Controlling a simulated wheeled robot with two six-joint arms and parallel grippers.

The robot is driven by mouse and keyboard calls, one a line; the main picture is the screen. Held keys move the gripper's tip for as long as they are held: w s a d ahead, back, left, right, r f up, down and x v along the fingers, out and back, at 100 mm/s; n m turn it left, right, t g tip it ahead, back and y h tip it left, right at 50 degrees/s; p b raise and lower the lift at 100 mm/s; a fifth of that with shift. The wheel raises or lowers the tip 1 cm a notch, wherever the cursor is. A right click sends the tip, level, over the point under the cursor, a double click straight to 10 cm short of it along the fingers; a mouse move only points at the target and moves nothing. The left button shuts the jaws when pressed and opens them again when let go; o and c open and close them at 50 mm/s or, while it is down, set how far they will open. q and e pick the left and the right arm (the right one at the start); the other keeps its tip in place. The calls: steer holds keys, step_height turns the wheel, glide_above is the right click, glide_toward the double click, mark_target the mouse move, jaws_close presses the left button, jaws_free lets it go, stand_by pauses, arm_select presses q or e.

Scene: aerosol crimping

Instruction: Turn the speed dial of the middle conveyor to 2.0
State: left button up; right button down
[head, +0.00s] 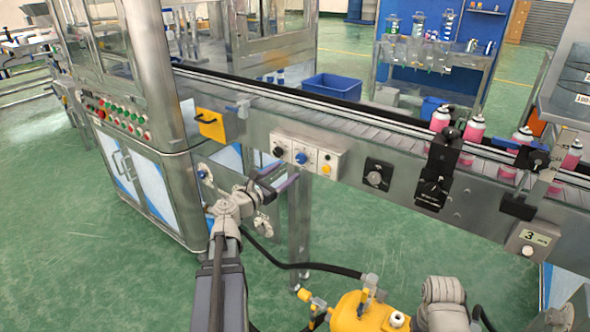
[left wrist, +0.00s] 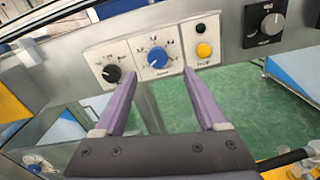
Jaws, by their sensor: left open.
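A pale control box (head: 307,156) sits on the conveyor's side wall, with a black knob (head: 279,151), a blue dial (head: 301,158) and a button panel (head: 327,163). The left wrist view shows the blue dial (left wrist: 158,57) with marks around it, the black knob (left wrist: 111,74) to its left; the exact setting is too small to read. My left gripper (head: 281,179) is open and empty, just below the box. Its two purple fingers (left wrist: 159,80) point at the panel, spread below and either side of the blue dial, apparently not touching it. My right gripper is out of view.
A separate black dial (head: 375,178) is farther right on the conveyor wall. A yellow holder (head: 210,123) is left of the box. Pink cans (head: 474,134) stand on the belt at right. A yellow tank (head: 358,314) and hose are below.

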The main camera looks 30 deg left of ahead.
mark_target(300, 159)
arm_select(q)
steer(key=w, duration=0.7)
steer(key=shift+w+d, duration=0.1)
steer(key=shift+w, duration=0.25)
steer(key=shift+r, duration=0.1)
steer(key=shift+c, duration=0.3)
jaws_close()
